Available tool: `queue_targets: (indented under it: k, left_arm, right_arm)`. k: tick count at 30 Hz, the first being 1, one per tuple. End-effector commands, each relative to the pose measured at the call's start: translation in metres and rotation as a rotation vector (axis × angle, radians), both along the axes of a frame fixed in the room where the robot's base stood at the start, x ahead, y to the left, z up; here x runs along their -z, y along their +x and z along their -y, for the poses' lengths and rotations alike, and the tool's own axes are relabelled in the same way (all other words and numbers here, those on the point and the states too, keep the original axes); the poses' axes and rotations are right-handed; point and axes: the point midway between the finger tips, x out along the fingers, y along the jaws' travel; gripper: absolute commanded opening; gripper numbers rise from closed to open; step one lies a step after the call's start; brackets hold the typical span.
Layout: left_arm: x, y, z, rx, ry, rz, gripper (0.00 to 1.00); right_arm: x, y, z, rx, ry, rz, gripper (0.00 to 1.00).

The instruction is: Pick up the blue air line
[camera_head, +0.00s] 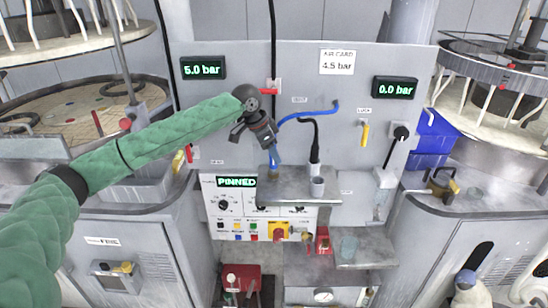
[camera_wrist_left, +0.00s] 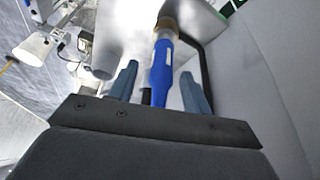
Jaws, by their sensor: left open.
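The blue air line (camera_head: 312,112) runs from the panel's upper right and curves down to the left behind my left gripper. Its lower blue end (camera_head: 274,156) stands upright at the small shelf (camera_head: 295,184). My left gripper (camera_head: 271,148) points down over this end. In the left wrist view the blue end (camera_wrist_left: 160,70) shows between the two spread fingers (camera_wrist_left: 158,84), with a gap visible on the finger sides. The gripper looks open and is not closed on it. Part of the line is hidden by the gripper. My right gripper does not show.
A black line (camera_head: 314,148) with a grey end stands close right of the blue one. A yellow handle (camera_head: 364,133) and a black lever (camera_head: 399,133) are on the panel to the right. Displays show 5.0 bar, 0.0 bar and PINNED.

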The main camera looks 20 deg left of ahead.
Motion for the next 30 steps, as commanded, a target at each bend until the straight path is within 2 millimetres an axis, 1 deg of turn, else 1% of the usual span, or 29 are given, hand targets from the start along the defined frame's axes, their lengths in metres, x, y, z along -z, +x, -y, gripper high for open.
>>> queue_targets:
  k: [3,6,13,14,18,21,30]
  left_arm:
    - [0.012,0.002,0.003,-0.001,0.001,-0.003,0.49]
    - [0.017,0.003,0.004,-0.001,0.000,-0.002,0.49]
    - [0.019,0.003,0.005,0.000,0.001,-0.001,0.49]
    - [0.019,0.003,0.005,0.000,0.001,-0.001,0.45]
    - [0.018,0.003,0.005,0.000,0.001,-0.001,0.17]
    - [0.018,0.003,0.005,0.000,0.001,-0.001,0.00]
    - [0.017,0.003,0.005,0.000,0.000,0.000,0.00]
  right_arm:
    - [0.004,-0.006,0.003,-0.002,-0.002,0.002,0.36]
    - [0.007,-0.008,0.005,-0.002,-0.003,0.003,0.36]
    - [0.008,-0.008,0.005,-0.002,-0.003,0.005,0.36]
    - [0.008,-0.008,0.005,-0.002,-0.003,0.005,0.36]
    - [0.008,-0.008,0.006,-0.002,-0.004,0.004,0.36]
    - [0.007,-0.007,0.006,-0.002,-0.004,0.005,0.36]
    - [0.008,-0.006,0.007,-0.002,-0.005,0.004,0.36]
